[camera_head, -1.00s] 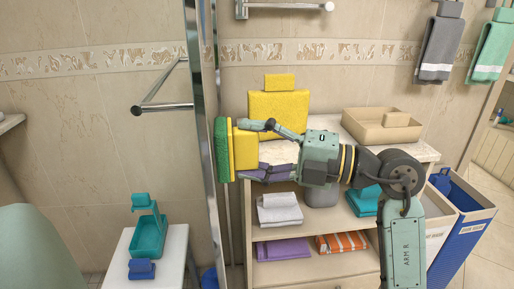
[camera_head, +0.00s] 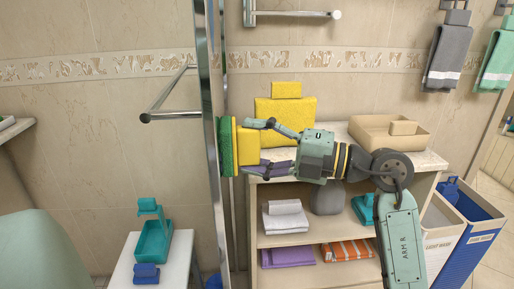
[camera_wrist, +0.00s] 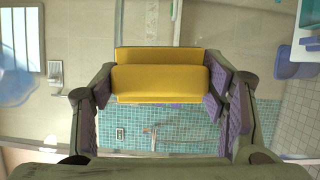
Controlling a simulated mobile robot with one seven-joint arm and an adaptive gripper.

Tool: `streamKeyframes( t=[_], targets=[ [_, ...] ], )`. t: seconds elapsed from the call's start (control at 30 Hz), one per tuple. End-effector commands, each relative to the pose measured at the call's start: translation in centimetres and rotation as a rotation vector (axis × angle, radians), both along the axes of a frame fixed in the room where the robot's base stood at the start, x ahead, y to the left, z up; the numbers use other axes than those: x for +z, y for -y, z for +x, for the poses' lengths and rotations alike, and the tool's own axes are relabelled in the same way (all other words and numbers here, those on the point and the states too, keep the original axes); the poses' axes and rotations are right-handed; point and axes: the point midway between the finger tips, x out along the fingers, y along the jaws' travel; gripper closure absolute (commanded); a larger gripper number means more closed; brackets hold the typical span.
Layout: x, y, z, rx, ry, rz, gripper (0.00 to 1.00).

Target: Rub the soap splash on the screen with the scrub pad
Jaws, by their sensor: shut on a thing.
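The scrub pad (camera_head: 247,147) has a yellow block and a green scrubbing face (camera_head: 226,147). My gripper (camera_head: 266,147) is shut on its yellow side and holds it upright, green face to the left. The screen (camera_head: 209,160) is a tall glass panel seen almost edge-on. The green face is right at it; I cannot tell whether they touch. In the wrist view the yellow pad (camera_wrist: 160,84) sits between my fingers, hiding much of the screen. A pale bluish blob (camera_wrist: 16,82) at the left there may be the soap splash; I cannot be sure.
Laundry bins (camera_head: 462,228) stand at the right. A metal bar (camera_head: 165,95) and a stool (camera_head: 178,262) with a teal caddy (camera_head: 154,240) are left of the screen.

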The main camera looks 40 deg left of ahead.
Motion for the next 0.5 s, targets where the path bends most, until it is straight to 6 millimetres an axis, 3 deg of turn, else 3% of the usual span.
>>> streamKeyframes(
  t=[0.5],
  targets=[
    [-0.1, 2.9, -2.6, 0.006, 0.002, -0.001, 0.56]
  ],
)
